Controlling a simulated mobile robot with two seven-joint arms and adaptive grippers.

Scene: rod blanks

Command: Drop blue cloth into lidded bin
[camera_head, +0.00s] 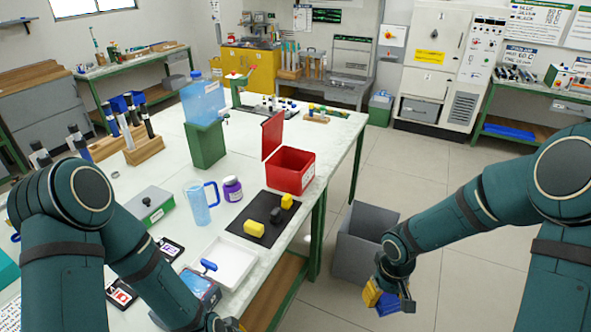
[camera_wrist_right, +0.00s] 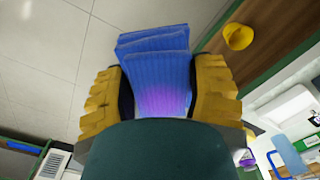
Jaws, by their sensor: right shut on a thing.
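My right gripper (camera_head: 382,296) is shut on a folded blue cloth (camera_head: 388,305), out over the floor to the right of the table. In the right wrist view the yellow fingers of the right gripper (camera_wrist_right: 160,95) press on both sides of the ribbed blue cloth (camera_wrist_right: 155,65). The red bin (camera_head: 291,179) stands on the table with its red lid (camera_head: 272,135) raised open. Its inside looks dark and I cannot see its bottom. My left arm reaches over the table's near left. Its gripper is at the bottom edge, mostly cut off, so its jaws cannot be read.
A grey open bin (camera_head: 362,245) stands on the floor between the table and my right arm. A black mat (camera_head: 262,228) with yellow and dark blocks lies before the red bin. A blue jug (camera_head: 197,206), purple jar (camera_head: 232,189) and white tray (camera_head: 222,263) stand nearby.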

